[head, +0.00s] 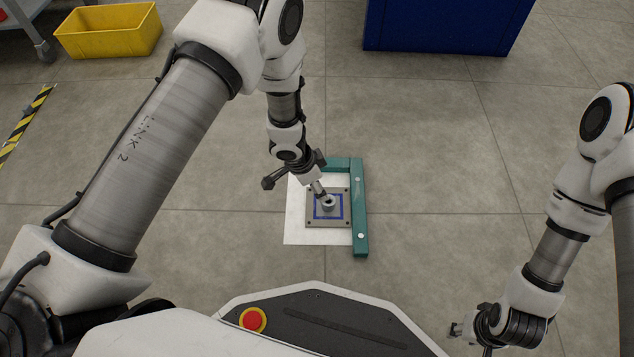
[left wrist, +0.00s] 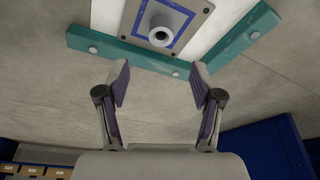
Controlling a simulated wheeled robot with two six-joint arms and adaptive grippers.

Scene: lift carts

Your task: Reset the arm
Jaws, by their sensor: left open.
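My left gripper (head: 295,172) is over the far left side of a square fixture plate in the head view. In the left wrist view my left gripper (left wrist: 160,77) is open, with nothing between its fingers. The grey plate (head: 312,219) has a blue square outline and a round pale post or ring (head: 329,203) at its middle. The post (left wrist: 160,36) also shows beyond the fingertips in the left wrist view, clear of them. My right gripper (head: 458,331) is low at the right, small and partly hidden by its wrist; its jaws cannot be made out.
A teal L-shaped bar (head: 360,215) borders the plate on its far and right sides. A white sheet (head: 297,235) lies under the plate. A yellow bin (head: 110,30) stands far left, and a blue container (head: 445,25) at the back. The floor right of the fixture is clear.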

